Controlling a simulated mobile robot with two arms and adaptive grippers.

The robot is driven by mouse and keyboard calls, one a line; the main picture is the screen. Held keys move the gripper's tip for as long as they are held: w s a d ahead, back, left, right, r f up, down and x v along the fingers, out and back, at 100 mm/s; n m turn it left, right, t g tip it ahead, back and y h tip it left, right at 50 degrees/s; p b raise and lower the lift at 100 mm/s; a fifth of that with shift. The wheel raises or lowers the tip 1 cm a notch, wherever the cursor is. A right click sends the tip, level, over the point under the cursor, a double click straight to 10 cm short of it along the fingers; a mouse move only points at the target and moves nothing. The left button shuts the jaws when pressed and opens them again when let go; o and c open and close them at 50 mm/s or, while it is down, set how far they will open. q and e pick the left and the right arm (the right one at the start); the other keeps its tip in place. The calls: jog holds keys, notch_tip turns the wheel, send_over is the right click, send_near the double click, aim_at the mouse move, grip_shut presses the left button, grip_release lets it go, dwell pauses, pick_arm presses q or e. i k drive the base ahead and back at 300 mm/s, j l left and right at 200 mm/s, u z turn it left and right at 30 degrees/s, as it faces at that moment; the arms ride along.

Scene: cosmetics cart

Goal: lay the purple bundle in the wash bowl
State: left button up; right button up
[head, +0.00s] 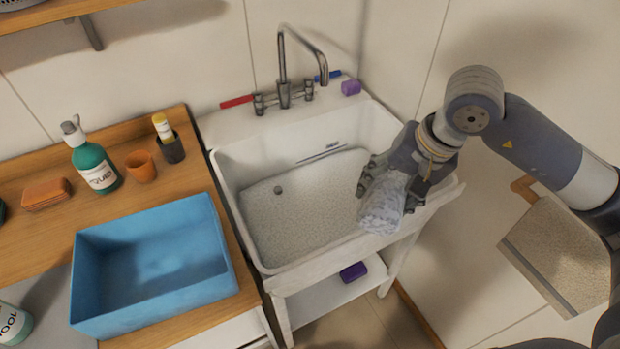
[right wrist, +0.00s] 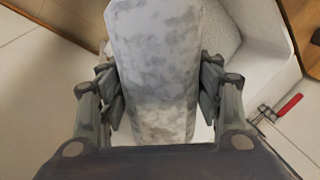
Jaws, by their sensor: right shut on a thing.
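My right gripper (head: 388,188) is shut on a mottled grey-white bundle (head: 382,210), over the right rim of the white wash bowl (head: 290,205). The bundle looks greyish rather than clearly purple. In the right wrist view the bundle (right wrist: 155,70) sits between both fingers of the gripper (right wrist: 160,95). The bowl is a deep sink with a speckled grey floor; the part I see is empty. A small purple block (head: 350,87) is on the sink's back ledge, and a darker purple piece (head: 353,272) lies on the shelf below. My left gripper is not in view.
A tap (head: 284,85) arches over the bowl's back, with a red item (head: 237,101) beside it. Left on the wooden counter are a blue bin (head: 150,262), a green bottle (head: 92,158), an orange cup (head: 141,166) and a dark cup (head: 172,151).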

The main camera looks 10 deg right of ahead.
aim_at(165, 273)
jog(key=k+j+u, duration=0.15)
jog(key=j, duration=0.6)
jog(key=k+j+u, duration=0.2)
jog(key=j, duration=0.5)
jog(key=j+u, duration=0.15)
jog(key=j, duration=0.6)
